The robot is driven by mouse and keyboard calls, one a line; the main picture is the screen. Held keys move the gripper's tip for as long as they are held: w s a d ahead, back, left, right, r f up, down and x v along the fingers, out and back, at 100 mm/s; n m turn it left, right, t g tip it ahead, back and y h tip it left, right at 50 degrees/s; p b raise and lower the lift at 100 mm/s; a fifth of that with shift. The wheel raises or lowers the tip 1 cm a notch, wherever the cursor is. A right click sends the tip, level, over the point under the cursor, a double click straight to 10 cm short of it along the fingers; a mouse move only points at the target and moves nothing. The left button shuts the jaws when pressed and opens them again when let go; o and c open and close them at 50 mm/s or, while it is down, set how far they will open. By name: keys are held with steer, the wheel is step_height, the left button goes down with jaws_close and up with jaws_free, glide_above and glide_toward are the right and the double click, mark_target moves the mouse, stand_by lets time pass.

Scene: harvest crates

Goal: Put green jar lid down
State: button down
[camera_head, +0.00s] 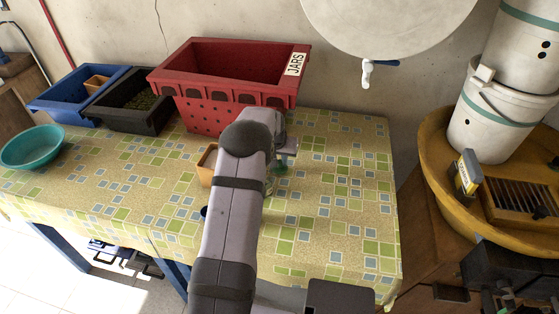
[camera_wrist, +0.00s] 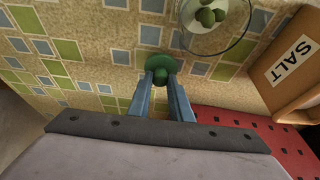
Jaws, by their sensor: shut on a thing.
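The green jar lid (camera_wrist: 157,61) is a round disc with a knob. My gripper (camera_wrist: 160,77) is shut on the knob, with a blue finger on each side. In the head view the lid (camera_head: 281,169) is a small green patch under my gripper (camera_head: 284,158), over the right part of the table. I cannot tell whether the lid touches the tablecloth or hangs just above it. A clear glass jar (camera_wrist: 238,45) with several green round things in it stands open beside the lid in the wrist view. In the head view my arm mostly hides the jar.
A tan box marked SALT (camera_wrist: 279,86) stands near the jar. The red JARS crate (camera_head: 225,118) is at the table's back, with a black crate (camera_head: 130,118), a blue crate (camera_head: 62,109) and a teal bowl (camera_head: 35,152) further left. The tablecloth (camera_head: 340,200) is clear on the right.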

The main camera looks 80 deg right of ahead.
steer(key=shift+f, duration=0.5)
steer(key=shift+f, duration=0.2)
steer(key=c, duration=1.6)
jaws_free()
steer(key=shift+r, duration=0.1)
steer(key=shift+a+r, duration=0.15)
steer(key=shift+r, duration=0.5)
steer(key=b+v, duration=0.2)
steer(key=v, duration=0.9)
